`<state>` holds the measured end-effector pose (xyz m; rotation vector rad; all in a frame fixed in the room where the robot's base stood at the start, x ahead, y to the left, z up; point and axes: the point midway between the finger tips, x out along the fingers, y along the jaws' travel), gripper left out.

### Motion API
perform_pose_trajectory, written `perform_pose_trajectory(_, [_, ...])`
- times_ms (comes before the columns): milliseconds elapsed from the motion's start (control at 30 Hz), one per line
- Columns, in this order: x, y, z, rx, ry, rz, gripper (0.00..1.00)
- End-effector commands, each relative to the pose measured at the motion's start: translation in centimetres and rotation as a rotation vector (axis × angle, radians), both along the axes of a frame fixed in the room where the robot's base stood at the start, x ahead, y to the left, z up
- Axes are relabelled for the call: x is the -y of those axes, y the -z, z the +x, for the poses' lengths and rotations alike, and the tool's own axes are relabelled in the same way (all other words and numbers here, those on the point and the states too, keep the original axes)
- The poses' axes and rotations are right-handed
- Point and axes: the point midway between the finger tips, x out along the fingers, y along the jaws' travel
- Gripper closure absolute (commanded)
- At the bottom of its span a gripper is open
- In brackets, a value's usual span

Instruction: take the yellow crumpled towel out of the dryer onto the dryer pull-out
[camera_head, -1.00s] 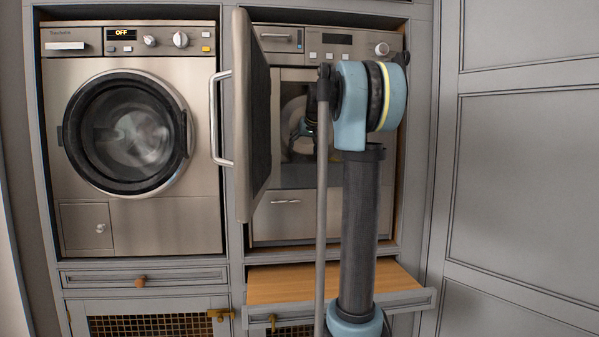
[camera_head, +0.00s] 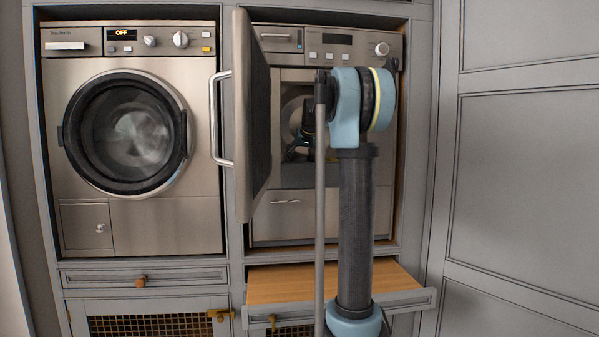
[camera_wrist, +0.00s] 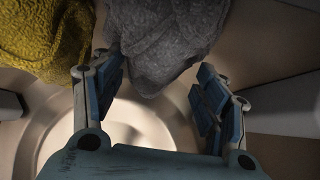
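The yellow crumpled towel (camera_wrist: 44,40) lies in the dryer drum at the upper left of the wrist view, left of my gripper (camera_wrist: 160,88). A grey crumpled cloth (camera_wrist: 165,38) lies straight ahead, near the fingertips. My gripper is open, its two fingers apart with nothing clearly held between them. The towel does not show there. The dryer pull-out (camera_head: 290,285), a wooden shelf below the dryer, is out and its visible top is bare.
The dryer door (camera_head: 252,115) stands open toward me, left of my arm. A washing machine (camera_head: 135,225) with a closed round door is at the left. Grey panels (camera_head: 525,190) stand at the right. The drum wall (camera_wrist: 60,125) surrounds the gripper closely.

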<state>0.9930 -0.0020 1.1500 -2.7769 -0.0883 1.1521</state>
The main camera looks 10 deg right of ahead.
Motion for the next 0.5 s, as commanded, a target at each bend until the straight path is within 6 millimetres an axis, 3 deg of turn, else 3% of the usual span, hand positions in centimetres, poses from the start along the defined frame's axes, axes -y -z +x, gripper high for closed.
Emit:
perform_pose_trajectory(33, [0.01, -0.01, -0.01, 0.000, 0.000, 0.000, 0.54])
perform_pose_trajectory(233, [-0.04, 0.04, -0.02, -0.001, 0.000, 0.000, 0.99])
perform_pose_trajectory(500, [-0.16, 0.12, -0.07, -0.003, -0.003, 0.001, 1.00])
